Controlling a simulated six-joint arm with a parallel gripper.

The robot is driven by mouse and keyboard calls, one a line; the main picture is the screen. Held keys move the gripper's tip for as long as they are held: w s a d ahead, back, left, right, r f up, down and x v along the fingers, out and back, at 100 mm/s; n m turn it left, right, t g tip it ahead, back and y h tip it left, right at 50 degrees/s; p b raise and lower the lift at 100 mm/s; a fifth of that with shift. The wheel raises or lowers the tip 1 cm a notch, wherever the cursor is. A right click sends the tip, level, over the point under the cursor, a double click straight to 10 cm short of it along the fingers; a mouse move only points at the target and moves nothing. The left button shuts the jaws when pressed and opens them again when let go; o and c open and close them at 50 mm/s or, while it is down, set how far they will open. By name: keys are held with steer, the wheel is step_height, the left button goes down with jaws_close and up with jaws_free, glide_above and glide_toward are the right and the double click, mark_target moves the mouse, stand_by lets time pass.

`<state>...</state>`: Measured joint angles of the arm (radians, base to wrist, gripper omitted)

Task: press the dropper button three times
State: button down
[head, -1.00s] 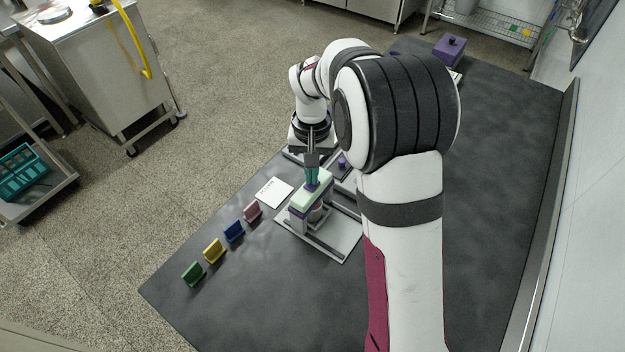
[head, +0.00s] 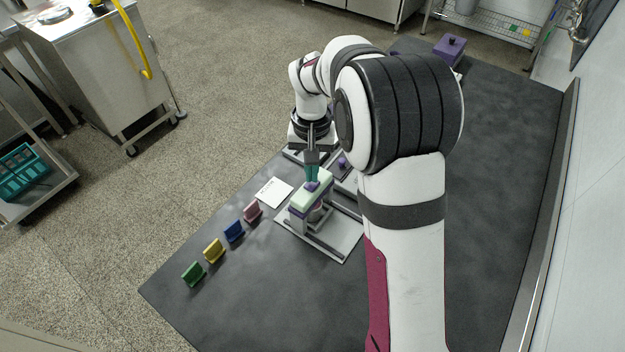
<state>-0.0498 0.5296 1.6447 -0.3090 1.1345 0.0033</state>
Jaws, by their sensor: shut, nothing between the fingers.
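The dropper (head: 303,205) is a pale green and purple block on a stand over a light grey base plate (head: 338,246). A purple button (head: 312,187) sits on its top. My gripper (head: 312,180) points down right above the button, with its teal fingertips shut and empty. The fingertips are at or just above the button; I cannot tell whether they touch it. Part of the base plate's right side is hidden behind my arm.
Pink (head: 252,212), blue (head: 234,232), yellow (head: 214,250) and green (head: 193,273) holders stand in a row along the table's left edge. A white card (head: 274,192) lies beside the dropper. A small purple-knobbed device (head: 343,163) stands behind. The dark table (head: 270,300) is clear in front.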

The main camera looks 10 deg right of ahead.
mark_target(312, 185)
step_height(312, 185, up, 6)
stand_by(0.5)
steer(key=shift+r, duration=1.15)
stand_by(2.4)
stand_by(0.5)
steer(key=s+a+m+y, duration=0.1)
steer(key=s+m, duration=0.1)
steer(key=s, duration=2.7)
steer(key=shift+s+a+f+m+y, duration=0.2)
steer(key=shift+s+f+m+y, duration=0.1)
steer(key=shift+f+y, duration=0.15)
